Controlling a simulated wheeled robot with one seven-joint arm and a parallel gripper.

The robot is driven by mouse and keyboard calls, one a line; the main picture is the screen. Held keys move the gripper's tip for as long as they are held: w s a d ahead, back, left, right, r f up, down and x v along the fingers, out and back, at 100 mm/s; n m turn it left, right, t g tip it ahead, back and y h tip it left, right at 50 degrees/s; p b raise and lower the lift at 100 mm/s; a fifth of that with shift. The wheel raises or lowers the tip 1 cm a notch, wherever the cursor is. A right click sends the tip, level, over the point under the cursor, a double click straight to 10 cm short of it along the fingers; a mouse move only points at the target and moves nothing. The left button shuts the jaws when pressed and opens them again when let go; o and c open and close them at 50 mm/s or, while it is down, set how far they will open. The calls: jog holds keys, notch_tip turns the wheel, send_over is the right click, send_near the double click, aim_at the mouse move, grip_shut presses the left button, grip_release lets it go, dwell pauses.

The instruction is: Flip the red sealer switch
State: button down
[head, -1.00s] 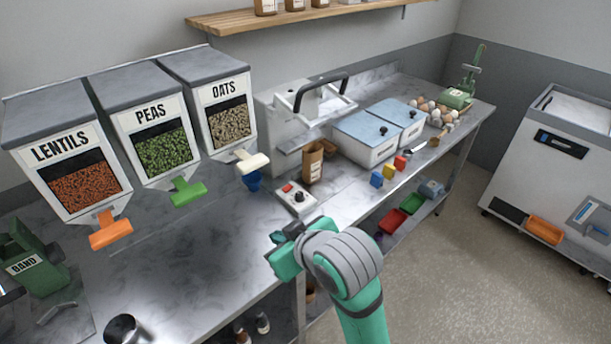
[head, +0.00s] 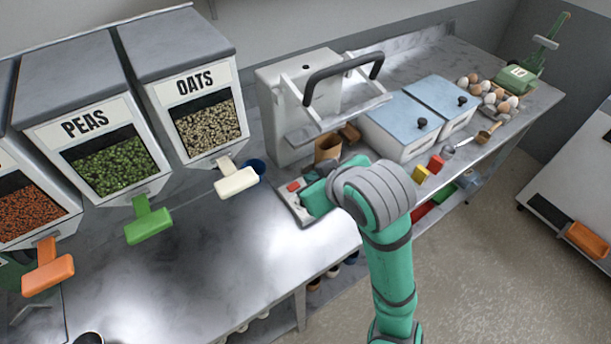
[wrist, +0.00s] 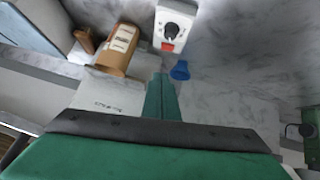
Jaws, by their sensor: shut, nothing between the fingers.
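The red sealer switch (head: 294,186) sits on a small pale control box (head: 300,213) on the steel counter, in front of the sealer (head: 300,100). In the wrist view the red switch (wrist: 168,46) is at the edge of the box (wrist: 177,17), beside a black knob (wrist: 171,31). My gripper (wrist: 161,78) is shut and empty, its fingertips appearing just below the switch in the wrist picture. In the head view my gripper (head: 316,198) is at the right side of the box and covers part of it. I cannot tell whether it touches.
A brown paper bag (head: 328,147) stands behind the box, and a blue cup (head: 257,168) is to its left. The oats dispenser (head: 188,90) hangs over the counter further left. Blue-lidded bins (head: 402,120) stand to the right.

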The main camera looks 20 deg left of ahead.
jog(key=shift+w, duration=0.15)
send_over(297, 183)
jog(key=s+d, duration=0.2)
jog(key=s, duration=0.1)
notch_tip(297, 183, down, 7)
jog(key=shift+a+f, duration=0.1)
jog(key=shift+w+d+f, duration=0.15)
jog(key=shift+d+f, duration=0.05)
jog(key=shift+f, duration=0.9)
jog(key=shift+w+d+f, duration=0.1)
jog(key=shift+w+f, duration=0.05)
jog(key=shift+f, duration=0.6)
